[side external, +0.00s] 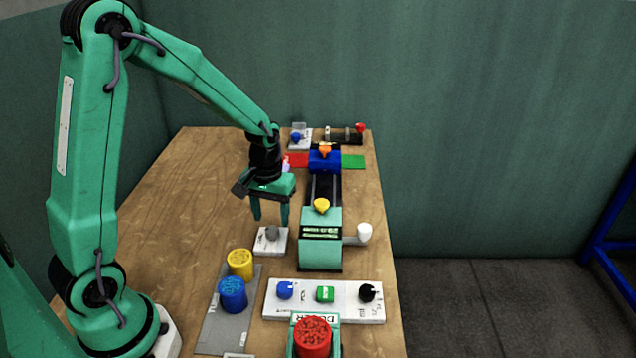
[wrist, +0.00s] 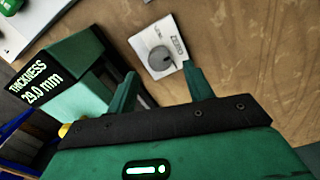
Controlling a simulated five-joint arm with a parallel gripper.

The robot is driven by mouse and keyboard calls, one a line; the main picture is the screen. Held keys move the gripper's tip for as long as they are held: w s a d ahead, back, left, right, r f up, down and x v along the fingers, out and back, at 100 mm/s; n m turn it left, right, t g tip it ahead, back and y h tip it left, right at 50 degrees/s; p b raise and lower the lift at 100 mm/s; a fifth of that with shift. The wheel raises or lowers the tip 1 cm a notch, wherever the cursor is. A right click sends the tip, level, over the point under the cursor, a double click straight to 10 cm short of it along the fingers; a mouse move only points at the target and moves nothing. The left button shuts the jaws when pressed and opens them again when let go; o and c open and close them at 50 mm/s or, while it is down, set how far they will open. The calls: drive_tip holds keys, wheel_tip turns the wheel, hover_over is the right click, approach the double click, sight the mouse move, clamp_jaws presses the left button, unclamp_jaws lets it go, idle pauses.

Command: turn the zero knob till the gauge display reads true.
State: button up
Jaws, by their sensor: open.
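The zero knob (side external: 272,233) is grey and round, on a white plate (side external: 261,246) on the table. In the wrist view the knob (wrist: 160,62) and its plate, marked ZERO (wrist: 182,41), lie beyond my fingertips. My gripper (side external: 270,222) is open and empty, pointing down just above the knob, with its fingers apart. In the wrist view my gripper (wrist: 160,75) shows a finger on each side of the knob; contact is not visible. The gauge display (wrist: 40,85) reads THICKNESS 29.0 mm on a green housing (side external: 320,253); its text is too small in the side view.
The gauge housing stands close to the right of the knob plate, with a white knob (side external: 364,232) on its side. Yellow (side external: 240,262) and blue (side external: 232,293) cylinders stand in front. A white control panel (side external: 325,310) and red cylinder (side external: 312,338) are nearer. The table's left is clear.

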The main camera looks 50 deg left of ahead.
sight(273, 229)
drive_tip(key=shift+f, duration=1.75)
drive_tip(key=c, duration=1)
drive_tip(key=shift+m, duration=0.4)
drive_tip(key=m, duration=1.1)
drive_tip(key=shift+d, duration=0.1)
